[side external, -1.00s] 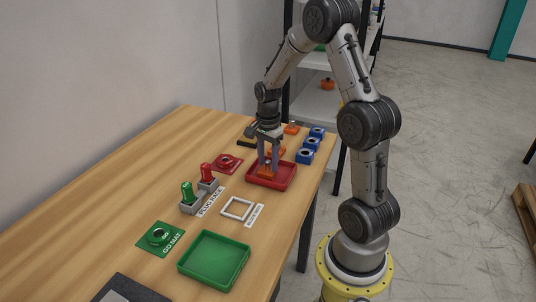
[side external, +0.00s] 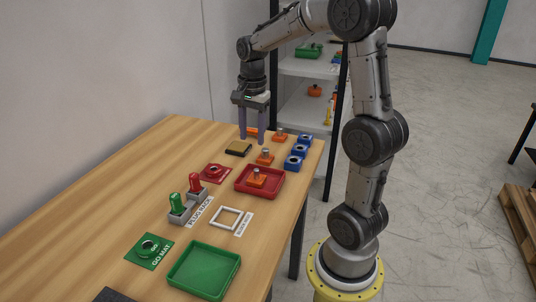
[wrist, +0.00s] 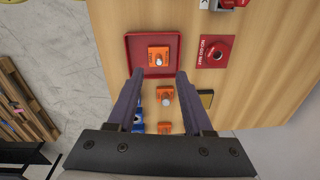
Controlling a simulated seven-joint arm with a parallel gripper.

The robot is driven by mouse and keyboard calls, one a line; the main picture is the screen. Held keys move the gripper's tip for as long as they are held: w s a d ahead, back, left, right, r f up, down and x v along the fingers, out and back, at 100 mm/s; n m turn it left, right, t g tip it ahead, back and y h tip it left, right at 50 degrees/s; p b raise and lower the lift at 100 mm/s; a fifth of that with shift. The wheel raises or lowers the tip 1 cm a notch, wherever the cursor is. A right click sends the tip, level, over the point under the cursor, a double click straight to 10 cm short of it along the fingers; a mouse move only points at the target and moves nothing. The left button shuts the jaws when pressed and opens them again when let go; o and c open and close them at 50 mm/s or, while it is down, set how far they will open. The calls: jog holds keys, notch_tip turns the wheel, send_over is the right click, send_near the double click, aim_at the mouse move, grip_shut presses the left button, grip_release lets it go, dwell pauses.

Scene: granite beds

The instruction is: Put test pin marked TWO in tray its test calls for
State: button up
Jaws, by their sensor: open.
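An orange test pin block (side external: 257,180) with a grey knob stands in the red tray (side external: 276,193); in the wrist view it also sits inside the tray (wrist: 157,52). I cannot read its mark. More orange pin blocks stand on the table behind: one (side external: 265,159) just behind the red tray, one (side external: 280,137) further back, and one (side external: 251,132) partly hidden by my fingers. The green tray (side external: 204,270) is empty at the front. My gripper (side external: 252,140) is open and empty, pointing down above the table's far end, clear of the red tray.
Blue holed blocks (side external: 299,150) line the right edge. A red no-go mat (side external: 214,173), green go mat (side external: 149,251), plug rack (side external: 185,213) with green and red plugs, and a white square frame (side external: 230,218) lie nearer. A dark and yellow item (side external: 238,149) lies at back left.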

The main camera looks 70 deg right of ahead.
jog(key=s+a+r+n+t, duration=0.1)
jog(key=s+a+n+t, duration=0.1)
jog(key=s+a+n, duration=0.4)
jog(key=s+a+r+n+t, duration=0.2)
jog(key=s+a+n, duration=0.5)
jog(key=a+n, duration=0.5)
jog(key=shift+s+a+n+t, duration=0.2)
jog(key=shift+a+n+t, duration=0.05)
jog(key=shift+n+t, duration=0.3)
jog(key=shift+r, duration=0.1)
